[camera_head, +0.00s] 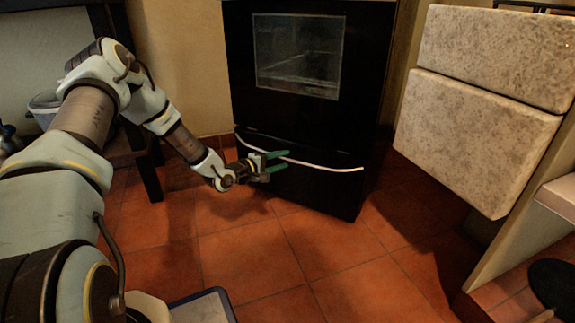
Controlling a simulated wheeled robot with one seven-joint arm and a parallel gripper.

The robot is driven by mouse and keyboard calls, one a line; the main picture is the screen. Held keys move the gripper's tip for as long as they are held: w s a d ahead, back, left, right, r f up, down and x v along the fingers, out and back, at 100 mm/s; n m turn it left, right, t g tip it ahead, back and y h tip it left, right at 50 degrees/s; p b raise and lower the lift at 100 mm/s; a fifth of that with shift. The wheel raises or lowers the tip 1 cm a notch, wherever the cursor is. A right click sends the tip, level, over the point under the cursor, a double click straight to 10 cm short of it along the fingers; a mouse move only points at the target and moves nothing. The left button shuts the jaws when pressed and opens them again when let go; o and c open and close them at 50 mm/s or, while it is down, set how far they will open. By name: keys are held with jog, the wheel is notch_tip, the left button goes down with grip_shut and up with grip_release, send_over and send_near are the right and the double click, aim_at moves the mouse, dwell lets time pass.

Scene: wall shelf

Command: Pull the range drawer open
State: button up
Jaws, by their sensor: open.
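The black range (238,70) stands at the back against the wall, with a glass oven window in its upper front. Its drawer (315,190) is the low black panel near the floor and looks flush with the front. A thin pale curved handle (325,166) runs across the drawer's top edge. My gripper (283,162) is open in front of the handle's left part, with its green fingertips close to the bar. I cannot tell whether the fingers touch the handle or straddle it.
Stone-faced cabinet panels (475,140) stand to the right of the range. A dark table (125,150) with items on it stands at the left behind my arm. The red tiled floor (290,255) in front of the drawer is clear.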

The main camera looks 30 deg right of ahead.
jog(key=shift+b+x, duration=0.4)
jog(key=shift+x, duration=1.1)
grip_shut()
dwell(0.4)
